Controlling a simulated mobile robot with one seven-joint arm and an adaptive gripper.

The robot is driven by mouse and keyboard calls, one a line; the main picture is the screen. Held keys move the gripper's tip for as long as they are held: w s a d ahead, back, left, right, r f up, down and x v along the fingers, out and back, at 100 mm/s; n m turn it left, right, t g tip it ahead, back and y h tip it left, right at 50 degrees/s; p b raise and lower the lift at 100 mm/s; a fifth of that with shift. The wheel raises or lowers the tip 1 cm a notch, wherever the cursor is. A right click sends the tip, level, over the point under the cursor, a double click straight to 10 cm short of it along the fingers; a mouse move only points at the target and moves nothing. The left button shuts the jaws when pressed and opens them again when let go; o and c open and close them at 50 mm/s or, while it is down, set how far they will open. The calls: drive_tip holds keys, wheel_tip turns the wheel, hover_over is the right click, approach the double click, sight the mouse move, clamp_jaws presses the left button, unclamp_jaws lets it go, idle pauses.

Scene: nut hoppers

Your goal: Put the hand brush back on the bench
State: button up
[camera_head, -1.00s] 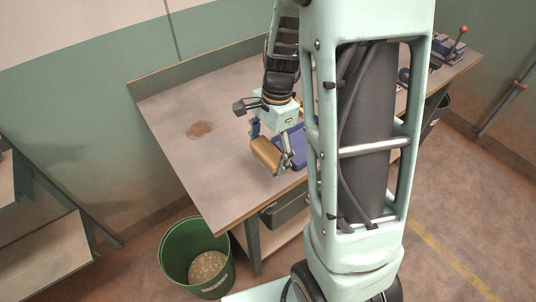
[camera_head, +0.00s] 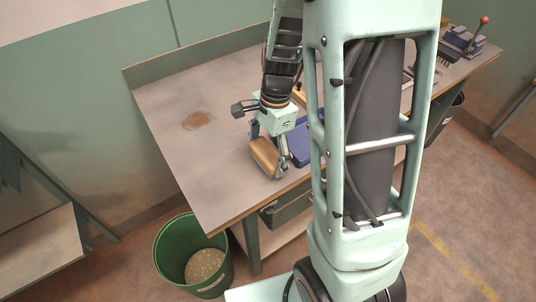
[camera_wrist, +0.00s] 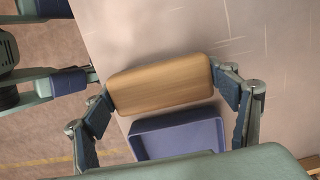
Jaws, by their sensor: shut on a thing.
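The hand brush shows as a wooden block (camera_wrist: 162,84) in the wrist view, lying between the two fingers of my gripper (camera_wrist: 168,98). The fingers press on its two ends. In the head view the brush (camera_head: 264,156) is at the front part of the bench (camera_head: 190,155), and my gripper (camera_head: 270,150) is around it. Its bristles are hidden, and I cannot tell whether it touches the bench top. A blue tray (camera_wrist: 180,136) lies right beside the brush; in the head view it is partly hidden behind my gripper and arm.
A brown patch (camera_head: 197,120) lies on the bench to the left of my gripper. A green bin (camera_head: 190,256) stands on the floor below the front edge. A vise with a red knob (camera_head: 468,38) sits at the far right end.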

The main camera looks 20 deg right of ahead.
sight(271, 149)
drive_tip(key=o, duration=1)
drive_tip(key=shift+f, duration=0.1)
drive_tip(key=r, duration=0.4)
drive_tip(key=d+r, duration=0.1)
drive_tip(key=r, duration=0.3)
drive_tip(key=r+p, duration=0.1)
drive_tip(key=r, duration=0.3)
drive_tip(key=shift+w+d+r, duration=0.15)
drive_tip(key=shift+w+d, duration=0.05)
